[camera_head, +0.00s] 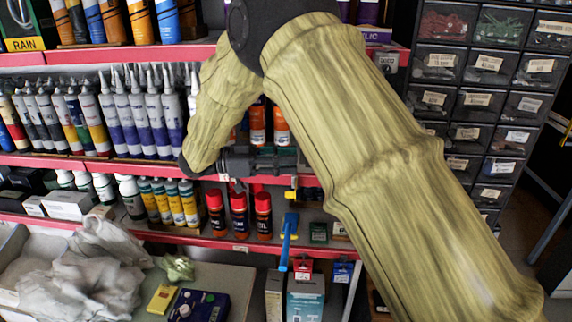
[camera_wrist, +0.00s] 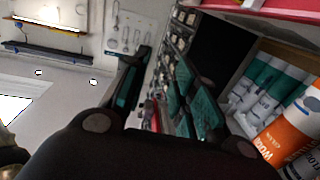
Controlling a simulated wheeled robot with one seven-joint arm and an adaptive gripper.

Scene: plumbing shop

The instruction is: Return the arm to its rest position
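My arm, in a yellow-green sleeve, crosses the middle of the head view and bends back down to the left. My gripper (camera_head: 284,160) is partly seen beyond the sleeve's end, pointing right in front of the red-edged shelves. In the wrist view my gripper's two dark, teal-marked fingers (camera_wrist: 165,82) stand apart, with nothing clearly held between them. The arm hides part of the shelves.
Sealant tubes (camera_head: 150,120) and red-capped spray cans (camera_head: 239,212) fill the shelves close around the gripper. Drawer cabinets (camera_head: 480,100) stand at right. A counter (camera_head: 238,285) with crumpled cloth (camera_head: 85,275) lies below left. Orange-labelled bottles (camera_wrist: 290,130) show at right in the wrist view.

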